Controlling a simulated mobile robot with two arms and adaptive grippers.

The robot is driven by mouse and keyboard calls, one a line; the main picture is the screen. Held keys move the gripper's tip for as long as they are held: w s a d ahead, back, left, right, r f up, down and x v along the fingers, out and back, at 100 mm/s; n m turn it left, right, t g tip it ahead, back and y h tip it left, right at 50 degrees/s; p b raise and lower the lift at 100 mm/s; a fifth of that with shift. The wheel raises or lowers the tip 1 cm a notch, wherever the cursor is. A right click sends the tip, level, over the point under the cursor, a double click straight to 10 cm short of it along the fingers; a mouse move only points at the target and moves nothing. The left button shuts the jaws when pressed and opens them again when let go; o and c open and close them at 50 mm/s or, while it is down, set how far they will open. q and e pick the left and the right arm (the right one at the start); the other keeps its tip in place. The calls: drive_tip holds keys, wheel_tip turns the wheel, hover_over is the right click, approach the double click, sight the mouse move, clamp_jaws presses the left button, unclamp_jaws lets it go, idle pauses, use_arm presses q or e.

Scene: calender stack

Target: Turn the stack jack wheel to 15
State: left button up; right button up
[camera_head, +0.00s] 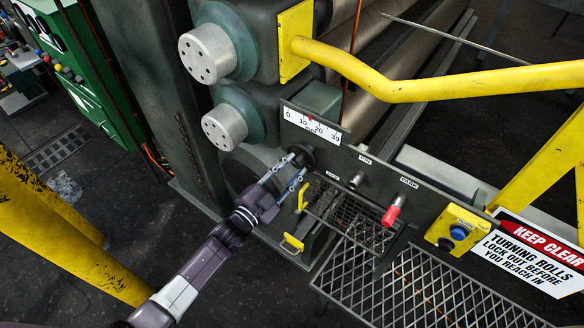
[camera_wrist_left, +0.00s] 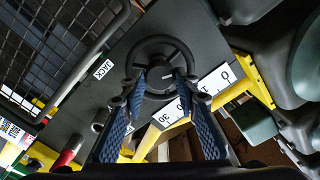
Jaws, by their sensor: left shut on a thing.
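The dark jack wheel (camera_head: 303,152) sits on the grey control panel, just below the white scale (camera_head: 312,126) marked 0, 10, 20 and 30. The scale's small red pointer (camera_head: 310,118) stands between 10 and 20; its exact value is too small to read. My left gripper (camera_head: 292,166) is shut on the jack wheel. In the left wrist view the wheel (camera_wrist_left: 162,40) shows as a round rim with spokes, and the blue-padded fingers (camera_wrist_left: 160,82) reach to its hub from both sides. A JACK label (camera_wrist_left: 104,69) is beside it. My right gripper is not in view.
A red-handled control (camera_head: 391,214), a metal knob (camera_head: 356,181) and a yellow box with a blue button (camera_head: 458,232) are right of the wheel. A yellow rail (camera_head: 420,88) crosses above. Mesh guards (camera_head: 400,285) lie below. Large rollers (camera_head: 400,45) are behind.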

use_arm(q)
drive_tip(key=shift+f, duration=0.15)
drive_tip(key=o, duration=1.1)
drive_tip(key=shift+o, duration=0.2)
drive_tip(key=v, duration=1.2)
